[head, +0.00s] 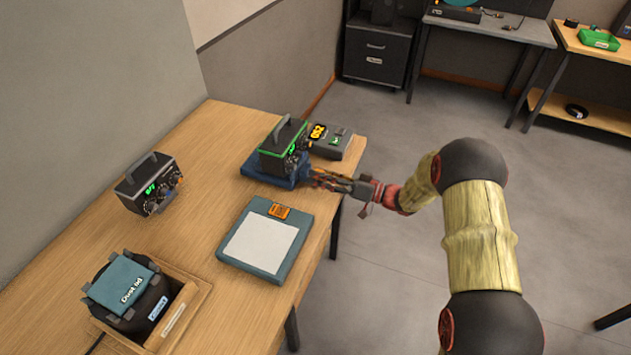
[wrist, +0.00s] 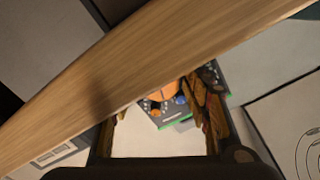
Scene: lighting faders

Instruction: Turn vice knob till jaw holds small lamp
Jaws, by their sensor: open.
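A dark box-shaped unit with a handle and green trim (head: 283,145), perhaps the small lamp, sits on a blue base (head: 262,172), which looks like the vice, near the table's right edge. My gripper (head: 314,178) is open beside the base's right end. I cannot tell whether it touches. In the wrist view my gripper's fingers (wrist: 162,125) are spread, with a dark panel (wrist: 172,118) beyond them carrying an orange round part (wrist: 161,90) and small blue knobs. The vice knob and the jaw's contact with the unit cannot be made out.
A small grey box (head: 333,145) stands just behind the unit. A teal pad with a white sheet (head: 265,242) lies in front. A similar dark unit (head: 148,184) stands at left. A black bin with a dust lid (head: 125,284) sits in a wooden tray. The table middle is clear.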

